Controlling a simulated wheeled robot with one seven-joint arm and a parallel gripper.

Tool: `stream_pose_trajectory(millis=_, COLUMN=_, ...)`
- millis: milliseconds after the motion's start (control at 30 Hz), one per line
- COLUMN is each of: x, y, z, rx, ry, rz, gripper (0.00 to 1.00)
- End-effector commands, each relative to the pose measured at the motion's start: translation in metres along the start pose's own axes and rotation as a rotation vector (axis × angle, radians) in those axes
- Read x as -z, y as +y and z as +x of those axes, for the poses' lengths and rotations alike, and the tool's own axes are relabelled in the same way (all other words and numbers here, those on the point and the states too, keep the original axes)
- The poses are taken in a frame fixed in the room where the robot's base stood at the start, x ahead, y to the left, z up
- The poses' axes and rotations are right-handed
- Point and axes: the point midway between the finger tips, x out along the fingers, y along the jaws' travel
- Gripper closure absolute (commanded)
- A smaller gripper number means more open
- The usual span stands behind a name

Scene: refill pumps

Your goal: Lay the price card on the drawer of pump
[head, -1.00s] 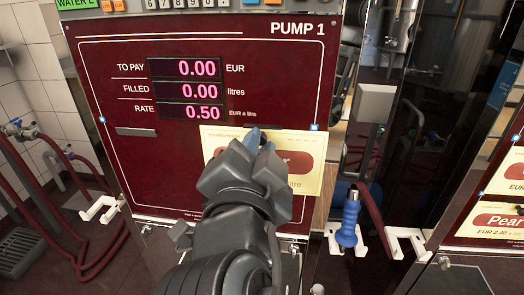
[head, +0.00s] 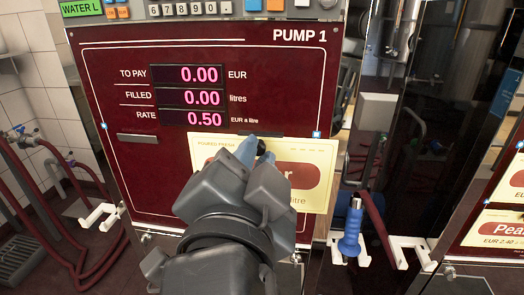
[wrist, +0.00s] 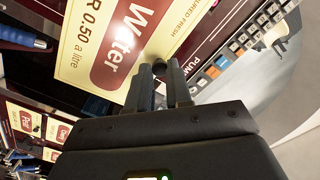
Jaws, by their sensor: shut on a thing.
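The price card (head: 318,188) is pale yellow with a red label. In the wrist view the card (wrist: 85,50) reads Water and EUR 0.50 a litre. A small black knob (wrist: 160,67) on it sits between my fingertips. My gripper (head: 250,150) is shut on the card and holds it up before the lower right of the pump 1 front (head: 150,175); it also shows in the wrist view (wrist: 160,80). The hand hides much of the card in the head view. I cannot make out an open drawer.
A blue-handled nozzle (head: 351,232) hangs on a white bracket (head: 410,250) right of pump 1. Red hoses (head: 85,190) hang at left. More price cards (head: 500,228) are on a pump front at far right. A button row (head: 210,7) tops the display.

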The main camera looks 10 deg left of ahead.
Motion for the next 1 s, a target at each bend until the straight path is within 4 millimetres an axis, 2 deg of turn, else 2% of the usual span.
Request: stream_pose_trajectory(millis=1000, x=-0.002, y=0.000, z=-0.056, rx=0.001, ry=-0.001, rz=0.001, gripper=1.00)
